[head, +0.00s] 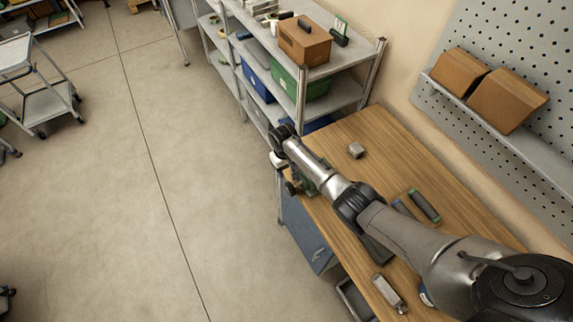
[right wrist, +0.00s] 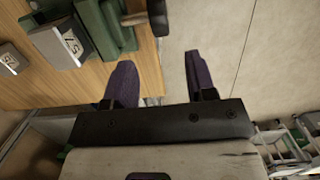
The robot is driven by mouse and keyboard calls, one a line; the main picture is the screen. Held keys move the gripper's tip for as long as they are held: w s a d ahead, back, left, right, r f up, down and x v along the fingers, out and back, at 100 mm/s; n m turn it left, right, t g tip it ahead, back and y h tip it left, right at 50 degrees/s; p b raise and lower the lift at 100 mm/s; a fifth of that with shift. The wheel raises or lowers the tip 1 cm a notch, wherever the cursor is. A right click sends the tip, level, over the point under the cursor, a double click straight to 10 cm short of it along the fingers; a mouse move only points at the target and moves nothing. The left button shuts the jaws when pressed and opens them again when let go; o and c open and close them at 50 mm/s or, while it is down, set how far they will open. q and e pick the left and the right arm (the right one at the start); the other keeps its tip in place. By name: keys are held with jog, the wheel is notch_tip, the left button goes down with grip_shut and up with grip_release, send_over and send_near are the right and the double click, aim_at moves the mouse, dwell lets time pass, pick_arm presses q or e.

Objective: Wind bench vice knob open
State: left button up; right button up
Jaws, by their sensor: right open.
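The green bench vice (head: 308,187) sits at the left edge of the wooden bench, partly hidden by my right arm. In the right wrist view the vice (right wrist: 118,22) shows at the top left, with a short metal screw and a dark round knob (right wrist: 157,18) jutting past the bench edge. In the head view a dark round knob (head: 291,188) shows beside the vice. My right gripper (right wrist: 157,60) is open, with its two dark fingers apart and nothing between them. The knob lies ahead of the fingertips, apart from them. In the head view my right gripper (head: 277,160) is small and partly hidden. My left gripper is not in view.
The wooden bench (head: 385,140) carries a small grey block (head: 355,150), a green-ended dark tool (head: 424,206) and a metal piece (head: 388,292). A shelf rack (head: 370,85) stands behind its far end. The floor (head: 190,150) left of the bench is clear.

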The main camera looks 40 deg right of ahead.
jog(key=shift+r, duration=0.75)
jog(key=shift+w, duration=0.1)
